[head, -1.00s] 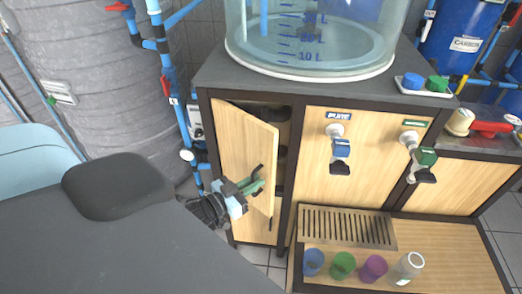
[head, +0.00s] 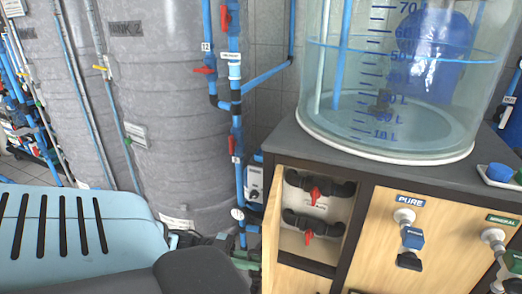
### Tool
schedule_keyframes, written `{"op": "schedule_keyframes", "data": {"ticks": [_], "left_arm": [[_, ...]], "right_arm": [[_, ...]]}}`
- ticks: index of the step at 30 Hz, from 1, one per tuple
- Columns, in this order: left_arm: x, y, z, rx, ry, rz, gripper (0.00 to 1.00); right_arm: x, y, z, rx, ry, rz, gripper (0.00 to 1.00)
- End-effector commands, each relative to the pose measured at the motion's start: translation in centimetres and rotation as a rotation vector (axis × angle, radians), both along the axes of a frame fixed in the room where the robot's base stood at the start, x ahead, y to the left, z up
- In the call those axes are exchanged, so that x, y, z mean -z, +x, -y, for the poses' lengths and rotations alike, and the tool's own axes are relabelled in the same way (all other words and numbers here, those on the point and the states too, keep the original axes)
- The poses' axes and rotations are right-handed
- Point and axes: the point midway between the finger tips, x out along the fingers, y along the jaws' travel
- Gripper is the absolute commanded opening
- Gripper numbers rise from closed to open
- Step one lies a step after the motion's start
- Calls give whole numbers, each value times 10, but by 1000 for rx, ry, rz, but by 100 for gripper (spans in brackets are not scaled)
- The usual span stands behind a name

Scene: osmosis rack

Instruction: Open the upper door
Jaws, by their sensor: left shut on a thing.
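The upper door (head: 270,235) of the cabinet shows as a narrow pale wooden strip, swung far out at the left of its opening. The opening (head: 312,216) shows two black pipe fittings with red valve handles. My left gripper (head: 243,262) is at the bottom centre, on the left side of the door, mostly hidden behind my own dark arm. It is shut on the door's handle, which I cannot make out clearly. A lower wooden door (head: 298,281) below the opening is closed. My right gripper is not in view.
A large clear tank (head: 385,80) stands on the cabinet's dark top. Grey ribbed tanks (head: 170,110) and blue pipes (head: 236,120) with red valves stand to the left, near the open door. PURE (head: 409,200) and MINERAL (head: 502,220) taps project from the front at right.

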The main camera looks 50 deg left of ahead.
Motion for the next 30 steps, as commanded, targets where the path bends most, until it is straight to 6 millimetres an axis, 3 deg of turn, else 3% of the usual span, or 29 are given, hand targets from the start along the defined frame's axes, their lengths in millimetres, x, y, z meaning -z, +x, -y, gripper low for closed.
{"op": "schedule_keyframes", "data": {"ticks": [9, 23, 24, 27, 30], "left_arm": [[1, -8, -15, -4, 1, -3, 0], [1, -8, -17, -4, 0, -3, 0], [1, -8, -17, -4, 0, -3, 12], [1, -8, -17, -4, 0, -3, 25], [1, -8, -17, -4, 0, -1, 27]], "right_arm": [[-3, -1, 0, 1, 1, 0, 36], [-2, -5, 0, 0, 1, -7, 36], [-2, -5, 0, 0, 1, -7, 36], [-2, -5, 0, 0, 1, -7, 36], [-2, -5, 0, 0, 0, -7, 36]]}}
